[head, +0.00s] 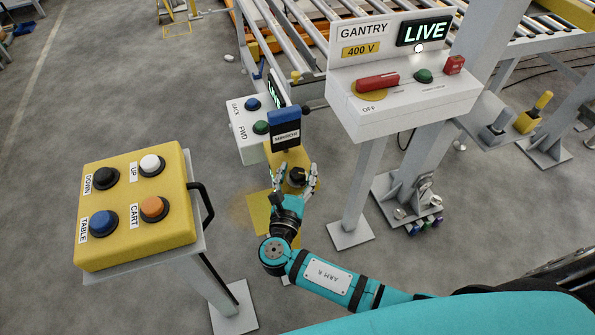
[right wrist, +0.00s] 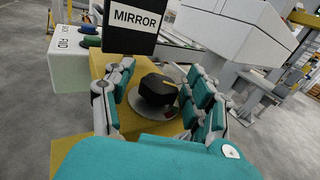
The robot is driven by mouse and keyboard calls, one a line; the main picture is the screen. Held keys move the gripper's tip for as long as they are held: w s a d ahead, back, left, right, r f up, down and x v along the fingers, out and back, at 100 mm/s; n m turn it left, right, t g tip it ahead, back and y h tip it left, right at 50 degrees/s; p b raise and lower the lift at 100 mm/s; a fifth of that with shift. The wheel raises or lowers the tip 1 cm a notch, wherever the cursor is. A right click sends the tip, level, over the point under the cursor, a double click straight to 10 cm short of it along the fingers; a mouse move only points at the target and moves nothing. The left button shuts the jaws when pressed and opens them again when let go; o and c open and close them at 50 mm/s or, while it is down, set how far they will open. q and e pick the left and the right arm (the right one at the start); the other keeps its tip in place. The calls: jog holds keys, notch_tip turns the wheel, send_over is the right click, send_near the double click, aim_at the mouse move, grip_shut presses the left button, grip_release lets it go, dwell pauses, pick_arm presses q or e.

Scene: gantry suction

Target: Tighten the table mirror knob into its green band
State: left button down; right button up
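The mirror knob (right wrist: 158,90) is black with a pale yellow pointer line, on a grey round dial (right wrist: 140,104) on a yellow housing (right wrist: 76,128). In the head view the knob (head: 297,175) shows small below a dark plate labelled MIRROR (head: 286,138). A red patch shows at the dial's lower right in the right wrist view; I cannot make out the green band. My right gripper (head: 298,170) is open around the knob. In the right wrist view its fingers (right wrist: 160,82) stand on either side of the knob with gaps. My left gripper is not in view.
The FWD/BACK button box (head: 247,140) stands just left of the MIRROR plate. The gantry panel (head: 400,100) with its red handle and lit LIVE sign is at upper right. A yellow button console (head: 135,215) stands at left. Open floor lies between the stands.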

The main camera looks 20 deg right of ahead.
jog(key=v, duration=1.2)
jog(key=shift+r, duration=0.1)
